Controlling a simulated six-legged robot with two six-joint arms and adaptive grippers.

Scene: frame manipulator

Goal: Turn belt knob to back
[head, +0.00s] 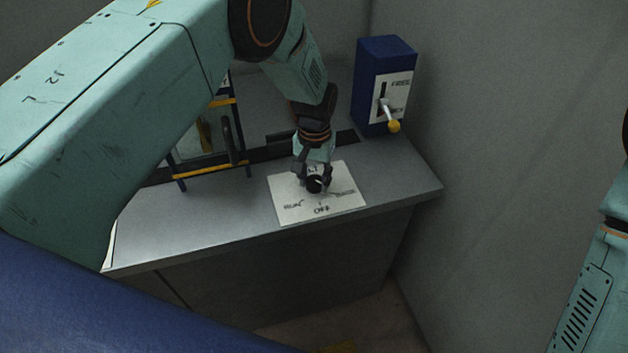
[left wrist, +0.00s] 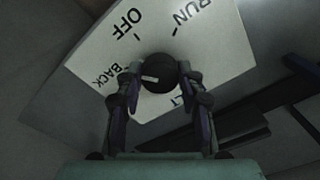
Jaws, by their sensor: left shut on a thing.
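The black round belt knob (head: 315,185) sits on a white label plate (head: 290,207) on the grey bench top. My left gripper (head: 314,180) reaches down from above and is shut on the knob, one finger on each side. In the left wrist view the knob (left wrist: 158,72) lies between the two fingertips (left wrist: 156,77). A small white mark shows on its lower left part, on the side of the BACK label (left wrist: 114,77). OFF and RUN stand farther up on the plate, and another word is partly hidden by a finger. My right gripper is out of the head view.
A blue box (head: 386,58) with a lever (head: 389,115) with a yellow knob stands at the back right of the bench, near the wall. The bench front (head: 240,232) is clear.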

